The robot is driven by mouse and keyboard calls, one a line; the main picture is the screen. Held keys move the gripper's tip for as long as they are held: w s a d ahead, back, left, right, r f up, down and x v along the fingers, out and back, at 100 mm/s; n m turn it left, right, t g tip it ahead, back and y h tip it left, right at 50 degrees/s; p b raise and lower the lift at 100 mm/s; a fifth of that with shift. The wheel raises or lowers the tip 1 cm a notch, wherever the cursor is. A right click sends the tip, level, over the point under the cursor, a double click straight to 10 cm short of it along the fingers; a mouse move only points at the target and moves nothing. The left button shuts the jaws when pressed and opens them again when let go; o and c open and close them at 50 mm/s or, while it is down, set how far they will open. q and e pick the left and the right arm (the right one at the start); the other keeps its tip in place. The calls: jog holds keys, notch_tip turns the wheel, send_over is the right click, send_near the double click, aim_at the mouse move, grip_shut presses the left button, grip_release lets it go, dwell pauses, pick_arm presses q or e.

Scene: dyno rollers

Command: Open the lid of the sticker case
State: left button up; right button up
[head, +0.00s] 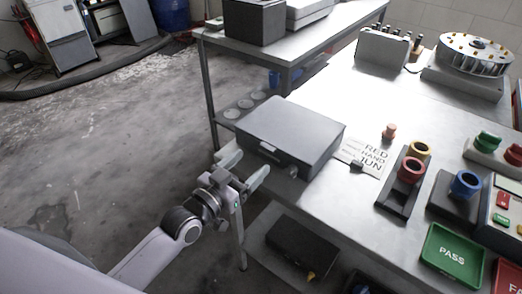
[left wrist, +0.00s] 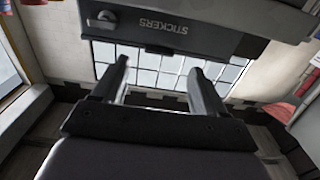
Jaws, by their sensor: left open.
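The sticker case (head: 291,135) is a grey box with its lid closed, at the near left corner of the workbench. In the left wrist view its front (left wrist: 200,30) shows upside-down "STICKERS" lettering, a round knob (left wrist: 107,17) and a dark latch piece. My left gripper (head: 246,168) is open and empty, just in front of the case's front face and near its lower edge. In the left wrist view its two fingers (left wrist: 158,80) point toward the case with a gap between them; I cannot tell whether they touch it. My right gripper is not in view.
A white card (head: 362,157) lies right of the case. Red and yellow rollers (head: 411,170), a blue roller (head: 466,184) and a green PASS tray (head: 452,255) stand farther right. A dark box (head: 303,247) sits on the lower shelf.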

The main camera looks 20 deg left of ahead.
pick_arm(q)
jog(key=shift+x, duration=2.75)
grip_shut()
